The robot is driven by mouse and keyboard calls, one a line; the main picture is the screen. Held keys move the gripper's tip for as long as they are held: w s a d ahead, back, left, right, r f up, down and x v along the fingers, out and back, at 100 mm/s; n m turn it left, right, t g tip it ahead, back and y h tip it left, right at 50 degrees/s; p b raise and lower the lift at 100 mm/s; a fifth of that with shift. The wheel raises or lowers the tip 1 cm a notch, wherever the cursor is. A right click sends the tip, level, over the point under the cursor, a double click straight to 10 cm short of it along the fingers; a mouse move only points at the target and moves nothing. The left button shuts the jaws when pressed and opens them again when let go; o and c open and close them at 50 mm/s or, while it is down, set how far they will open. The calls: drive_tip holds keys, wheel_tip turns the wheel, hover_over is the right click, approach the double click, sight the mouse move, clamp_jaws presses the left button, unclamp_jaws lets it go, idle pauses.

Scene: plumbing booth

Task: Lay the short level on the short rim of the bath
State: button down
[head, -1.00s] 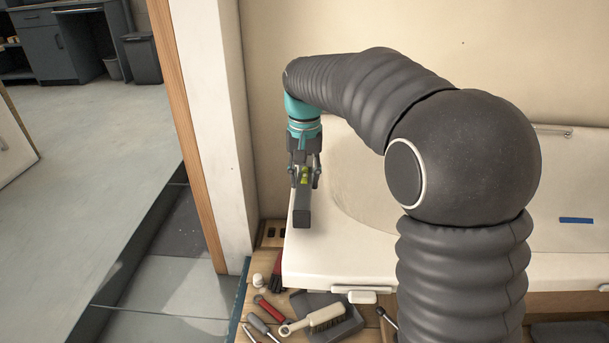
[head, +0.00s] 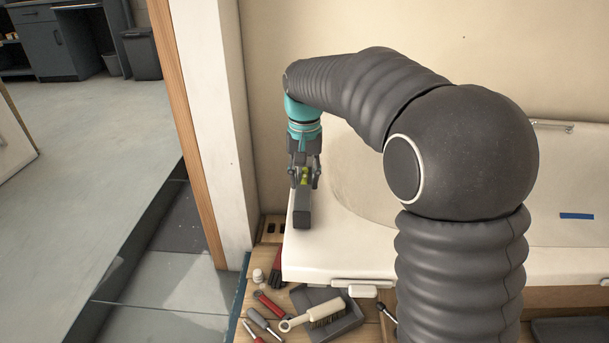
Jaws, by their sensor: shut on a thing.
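My gripper (head: 305,178) points down over the left short rim of the white bath (head: 318,257). It is shut on the short level (head: 302,214), a dark grey bar with a yellow-green vial between the fingers. The level runs along the short rim, its near end towards the front left corner. It looks at or very close to the rim surface; I cannot tell whether it touches. The far end of the level is hidden behind my gripper.
A wooden bench (head: 284,300) in front of the bath holds a brush (head: 318,315) on a dark dustpan, a red-handled tool (head: 269,303) and screwdrivers. A wall post (head: 215,130) stands close left of the bath. Blue tape (head: 576,216) marks the bath at right.

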sight(304, 176)
drive_tip(key=shift+f, duration=0.25)
idle(0.4)
drive_tip(key=c, duration=0.7)
unclamp_jaws()
wheel_tip(304, 176, up, 12)
